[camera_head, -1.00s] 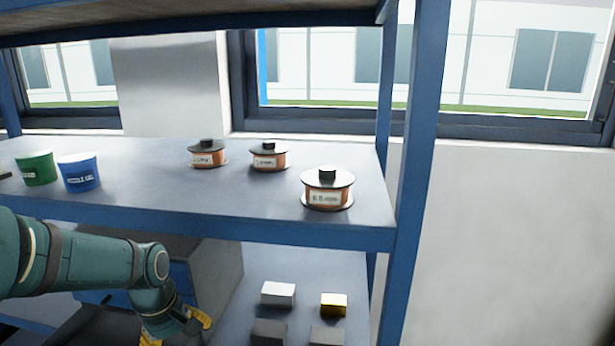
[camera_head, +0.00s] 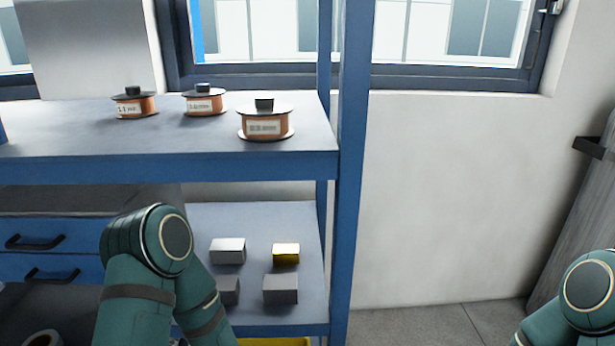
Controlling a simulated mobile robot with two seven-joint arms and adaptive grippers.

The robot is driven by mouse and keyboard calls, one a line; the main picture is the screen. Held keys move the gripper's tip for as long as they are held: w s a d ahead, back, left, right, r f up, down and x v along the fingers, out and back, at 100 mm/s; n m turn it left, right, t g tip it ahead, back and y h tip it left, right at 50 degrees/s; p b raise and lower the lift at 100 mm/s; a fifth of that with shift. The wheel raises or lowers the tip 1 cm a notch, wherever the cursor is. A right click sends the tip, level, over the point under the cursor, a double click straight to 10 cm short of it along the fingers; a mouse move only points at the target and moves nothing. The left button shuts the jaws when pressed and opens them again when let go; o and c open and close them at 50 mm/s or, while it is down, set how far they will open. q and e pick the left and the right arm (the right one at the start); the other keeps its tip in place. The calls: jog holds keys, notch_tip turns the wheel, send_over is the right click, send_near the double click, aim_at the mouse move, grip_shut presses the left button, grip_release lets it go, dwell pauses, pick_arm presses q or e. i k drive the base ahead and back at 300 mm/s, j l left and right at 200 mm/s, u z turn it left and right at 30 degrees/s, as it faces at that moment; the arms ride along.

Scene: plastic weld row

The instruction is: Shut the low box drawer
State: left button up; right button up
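A grey drawer box stands under the shelf at the left of the head view, partly behind my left arm. Its upper blue drawer front (camera_head: 75,236) and the blue drawer front below it (camera_head: 15,268) each carry a dark handle, and both look flush. Below them is a dark area with a round roll (camera_head: 42,339) at the picture's bottom edge. It may be the inside of a pulled-out low drawer, but its front is out of view. My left arm bends in front of the box, with its gripper out of view. My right gripper is also out of view.
Several small blocks, including a white block (camera_head: 228,251) and a gold block (camera_head: 286,253), lie on the lower shelf (camera_head: 260,215). Labelled spools, one at the right (camera_head: 265,123), stand above. A blue post (camera_head: 350,180) rises beside them. Floor is clear right of it.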

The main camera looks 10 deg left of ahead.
aim_at(26, 310)
jog(key=l+u, duration=0.1)
jog(key=u, duration=1.9)
